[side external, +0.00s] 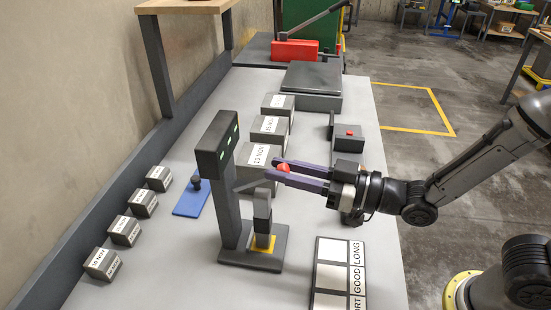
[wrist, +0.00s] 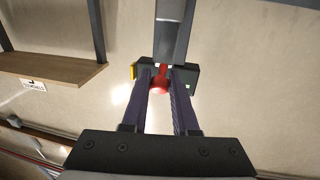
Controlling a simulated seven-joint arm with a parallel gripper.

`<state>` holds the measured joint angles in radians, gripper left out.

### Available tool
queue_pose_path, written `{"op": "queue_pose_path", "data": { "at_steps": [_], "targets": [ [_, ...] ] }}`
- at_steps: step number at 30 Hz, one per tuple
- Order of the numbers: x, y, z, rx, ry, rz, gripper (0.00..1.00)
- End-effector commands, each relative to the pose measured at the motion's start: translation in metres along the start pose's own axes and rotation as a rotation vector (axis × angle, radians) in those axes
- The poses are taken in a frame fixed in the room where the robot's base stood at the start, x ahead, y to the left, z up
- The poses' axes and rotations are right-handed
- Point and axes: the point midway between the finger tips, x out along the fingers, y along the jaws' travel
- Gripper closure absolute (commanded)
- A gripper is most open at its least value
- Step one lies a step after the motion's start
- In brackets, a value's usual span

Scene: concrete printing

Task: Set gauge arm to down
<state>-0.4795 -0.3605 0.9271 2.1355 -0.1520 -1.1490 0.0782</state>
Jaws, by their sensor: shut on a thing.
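The gauge is a dark grey stand (side external: 228,195) with a head (side external: 217,142) showing small green lights. Its thin grey gauge arm (side external: 249,184) reaches out to the right, ending at a red knob (side external: 284,168). My gripper (side external: 284,170) is shut on this knob, with the purple fingers on either side of it. The wrist view shows the red knob (wrist: 160,86) between the fingertips. A grey block (side external: 263,212) stands upright on the yellow pad (side external: 263,241) of the gauge base, below the arm. I cannot tell whether the arm touches it.
Labelled concrete blocks stand behind the gauge (side external: 260,157) and along the left (side external: 123,231). A blue plate (side external: 191,198) lies left of the gauge. A tray marked GOOD and LONG (side external: 336,273) lies in front. A dark bracket (side external: 347,140) stands behind my gripper.

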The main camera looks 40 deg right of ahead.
Motion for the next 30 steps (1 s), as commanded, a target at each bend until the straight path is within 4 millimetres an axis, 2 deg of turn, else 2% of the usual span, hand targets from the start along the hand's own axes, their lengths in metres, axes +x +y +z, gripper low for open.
{"op": "queue_pose_path", "data": {
  "at_steps": [1,7,18,30],
  "targets": [
    [-0.005,0.003,0.014,0.002,-0.029,0.009,1.0],
    [-0.011,0.005,0.033,0.021,0.07,0.01,1.0],
    [-0.015,0.006,0.053,0.031,0.138,0.011,1.0],
    [-0.014,0.005,0.059,0.045,0.233,0.008,1.0]
  ]
}}
